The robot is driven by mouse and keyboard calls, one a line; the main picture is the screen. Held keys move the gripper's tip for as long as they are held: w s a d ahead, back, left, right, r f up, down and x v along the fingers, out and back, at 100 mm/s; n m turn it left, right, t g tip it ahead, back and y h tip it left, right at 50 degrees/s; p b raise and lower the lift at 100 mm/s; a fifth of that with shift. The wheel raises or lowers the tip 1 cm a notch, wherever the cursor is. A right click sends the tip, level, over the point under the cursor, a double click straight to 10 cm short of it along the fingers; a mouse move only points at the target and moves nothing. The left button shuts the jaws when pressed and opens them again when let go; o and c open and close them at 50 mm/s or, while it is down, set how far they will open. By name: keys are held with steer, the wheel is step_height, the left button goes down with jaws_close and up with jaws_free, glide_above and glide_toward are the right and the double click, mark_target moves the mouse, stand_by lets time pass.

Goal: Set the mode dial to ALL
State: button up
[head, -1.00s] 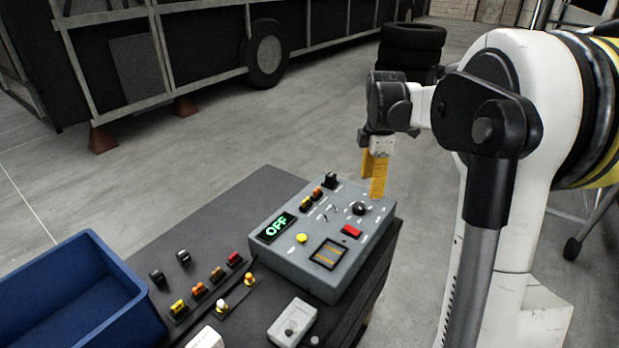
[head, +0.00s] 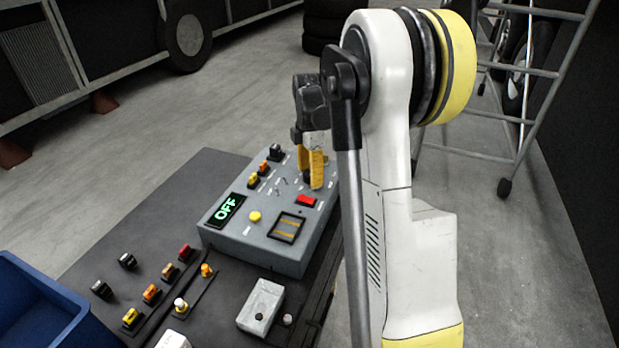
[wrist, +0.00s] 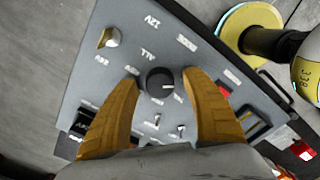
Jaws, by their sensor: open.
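The grey control box (head: 262,232) stands on the dark bench, and its green display (head: 228,211) reads OFF. The black round mode dial (wrist: 160,84) is in the middle of the wrist view. Its white pointer mark faces right in that picture, and an inverted ALL label lies above it. My gripper (wrist: 162,82) is open, with one yellow finger on each side of the dial. A small gap shows at the fingers, so contact cannot be told. In the head view my gripper (head: 316,172) is low over the box's far right part and largely hides the dial.
A red button (head: 306,201), a yellow button (head: 254,217) and small switches sit on the box near the dial. A blue bin (head: 40,310), loose coloured switches and a small grey box (head: 261,306) are on the bench. A wheeled ladder (head: 520,110) stands at right.

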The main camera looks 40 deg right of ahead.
steer(key=c, duration=1.2)
